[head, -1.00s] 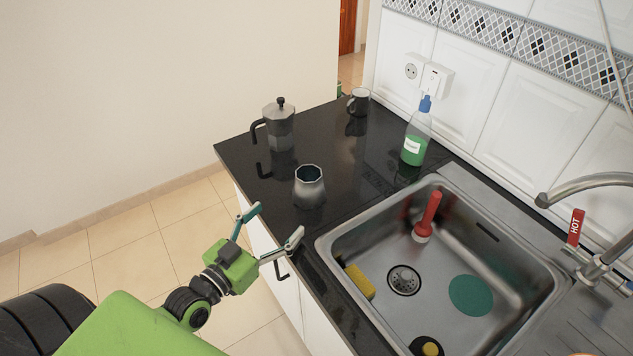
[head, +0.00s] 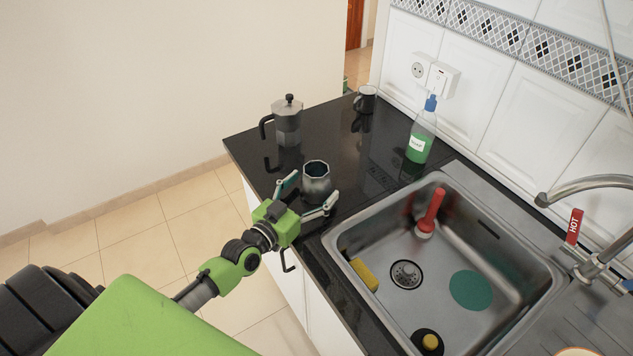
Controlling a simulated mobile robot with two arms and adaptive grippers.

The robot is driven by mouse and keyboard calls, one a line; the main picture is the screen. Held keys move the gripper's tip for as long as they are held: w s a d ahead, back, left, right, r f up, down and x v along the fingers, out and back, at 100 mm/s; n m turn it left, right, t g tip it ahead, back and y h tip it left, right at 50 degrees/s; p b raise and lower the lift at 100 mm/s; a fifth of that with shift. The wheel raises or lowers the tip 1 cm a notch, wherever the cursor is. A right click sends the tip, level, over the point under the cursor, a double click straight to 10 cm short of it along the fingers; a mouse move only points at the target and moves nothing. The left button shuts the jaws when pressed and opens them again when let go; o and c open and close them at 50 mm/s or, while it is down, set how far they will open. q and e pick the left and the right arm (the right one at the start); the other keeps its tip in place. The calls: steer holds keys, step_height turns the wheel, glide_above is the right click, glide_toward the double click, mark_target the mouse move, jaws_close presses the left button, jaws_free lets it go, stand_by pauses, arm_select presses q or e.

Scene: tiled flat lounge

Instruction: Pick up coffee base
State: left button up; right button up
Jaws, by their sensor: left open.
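The coffee base (head: 317,183) is a small grey metal faceted pot with an open dark top. It stands upright on the black countertop, left of the sink. My left gripper (head: 312,195) is open, with one finger at the base's left side and the other at its lower right. The fingers look to be around its near side; I cannot tell whether they touch it. My right gripper is not in view.
A moka pot (head: 287,122) stands behind the base, and a dark mug (head: 365,99) stands farther back. A green soap bottle (head: 420,135) is near the wall. The sink (head: 447,262) holds a red plunger (head: 432,211) and yellow sponge (head: 363,275). Bare counter lies between base and bottle.

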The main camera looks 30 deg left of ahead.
arm_select(q)
steer(key=shift+w, duration=0.25)
steer(key=c, duration=1.8)
steer(key=shift+r, duration=0.1)
steer(key=shift+r, duration=0.9)
steer(key=s+d+r, duration=0.8)
steer(key=s+r, duration=0.3)
steer(key=shift+s, duration=0.25)
